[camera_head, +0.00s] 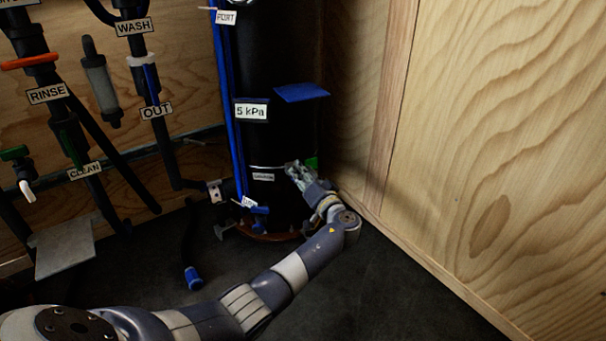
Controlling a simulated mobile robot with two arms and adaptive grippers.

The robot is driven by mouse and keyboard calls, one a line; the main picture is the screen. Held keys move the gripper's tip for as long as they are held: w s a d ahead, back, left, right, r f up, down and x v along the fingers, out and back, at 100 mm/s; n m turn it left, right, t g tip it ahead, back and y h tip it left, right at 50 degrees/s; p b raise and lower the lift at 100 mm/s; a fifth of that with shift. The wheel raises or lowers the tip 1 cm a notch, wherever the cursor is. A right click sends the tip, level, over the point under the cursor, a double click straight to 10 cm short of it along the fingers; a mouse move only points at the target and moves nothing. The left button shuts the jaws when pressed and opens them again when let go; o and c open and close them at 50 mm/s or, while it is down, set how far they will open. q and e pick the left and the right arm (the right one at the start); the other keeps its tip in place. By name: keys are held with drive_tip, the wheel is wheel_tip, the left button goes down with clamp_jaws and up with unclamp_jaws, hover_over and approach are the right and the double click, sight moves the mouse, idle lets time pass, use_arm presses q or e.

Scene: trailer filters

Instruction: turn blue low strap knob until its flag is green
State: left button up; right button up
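A tall black cylinder (283,140) labelled "5 kPa" stands in the corner. A thin light strap (266,168) circles it low down, with a small label below that is too small to read. My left gripper (292,167) is at the cylinder's lower right front, level with this strap. Its fingers are small here, and I cannot tell whether they are open or shut on something. A small green patch (311,163), perhaps the flag, shows just behind the gripper. I cannot make out the blue low strap knob; the gripper may hide it. My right gripper is not in view.
A blue plate (301,92) sticks out from the cylinder above my gripper. A wooden wall (490,150) stands close on the right. Labelled pipes (40,75) and a green-handled tap (18,165) are at left. A blue-ended hose (193,278) lies on the dark floor.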

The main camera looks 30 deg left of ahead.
use_arm(q)
drive_tip(key=v, duration=1.2)
drive_tip(key=shift+w, duration=0.1)
